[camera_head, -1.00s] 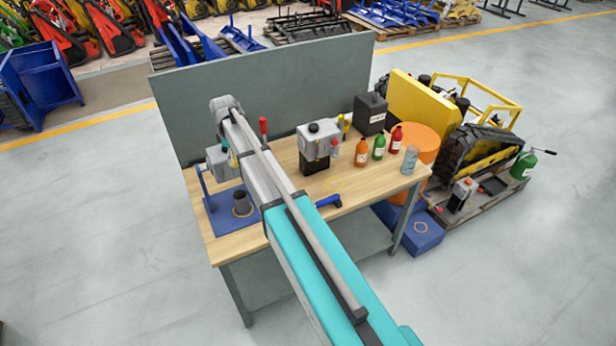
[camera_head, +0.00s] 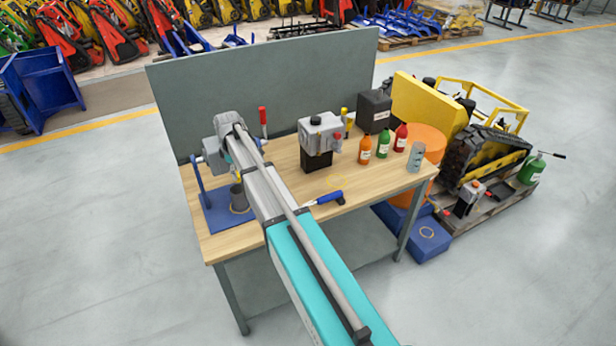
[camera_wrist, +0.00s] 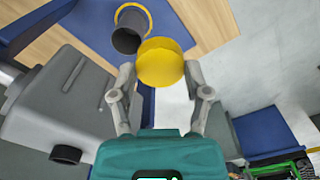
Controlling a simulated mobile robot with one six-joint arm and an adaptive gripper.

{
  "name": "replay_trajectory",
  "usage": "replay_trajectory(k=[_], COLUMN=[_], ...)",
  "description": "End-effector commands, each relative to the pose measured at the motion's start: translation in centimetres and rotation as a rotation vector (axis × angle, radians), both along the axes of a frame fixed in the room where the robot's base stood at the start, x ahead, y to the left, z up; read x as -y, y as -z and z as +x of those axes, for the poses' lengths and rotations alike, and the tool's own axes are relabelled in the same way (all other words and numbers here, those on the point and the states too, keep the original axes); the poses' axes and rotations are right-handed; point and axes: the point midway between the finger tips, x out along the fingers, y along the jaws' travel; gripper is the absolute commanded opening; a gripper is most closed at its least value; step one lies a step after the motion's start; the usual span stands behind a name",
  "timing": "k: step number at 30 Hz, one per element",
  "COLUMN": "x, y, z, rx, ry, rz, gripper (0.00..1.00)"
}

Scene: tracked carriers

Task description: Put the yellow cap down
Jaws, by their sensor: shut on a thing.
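In the wrist view, my gripper (camera_wrist: 158,78) is shut on the yellow cap (camera_wrist: 160,62), a round disc held between its two fingertips. A dark grey cup (camera_wrist: 127,38) and a yellow ring (camera_wrist: 146,14) show just beyond the cap, over a blue base (camera_wrist: 90,22). In the head view, the cup (camera_head: 238,199) stands on the blue base (camera_head: 217,222) at the left of the wooden workbench (camera_head: 230,248). The cap's height above the bench is unclear.
A grey machine block (camera_head: 321,133), a blue-handled tool (camera_head: 327,198), orange (camera_head: 364,148), green (camera_head: 383,143) and red (camera_head: 401,137) bottles and a grey cylinder (camera_head: 416,156) occupy the bench. A grey panel (camera_head: 270,80) stands behind. Some bare wood shows at the middle and front.

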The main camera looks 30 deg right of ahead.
Motion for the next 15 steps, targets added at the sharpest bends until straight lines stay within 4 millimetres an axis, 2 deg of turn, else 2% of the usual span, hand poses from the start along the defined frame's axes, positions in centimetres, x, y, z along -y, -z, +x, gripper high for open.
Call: replay_trajectory(k=[1,4,15], x=[0.0,0.0,-0.1], y=[1.4,2.3,2.9], z=[0.0,0.0,0.0], rx=[0.0,0.0,0.0], ry=[0.0,0.0,-0.001], rz=[0.0,0.0,0.0], gripper=[0.09,0.09,0.09])
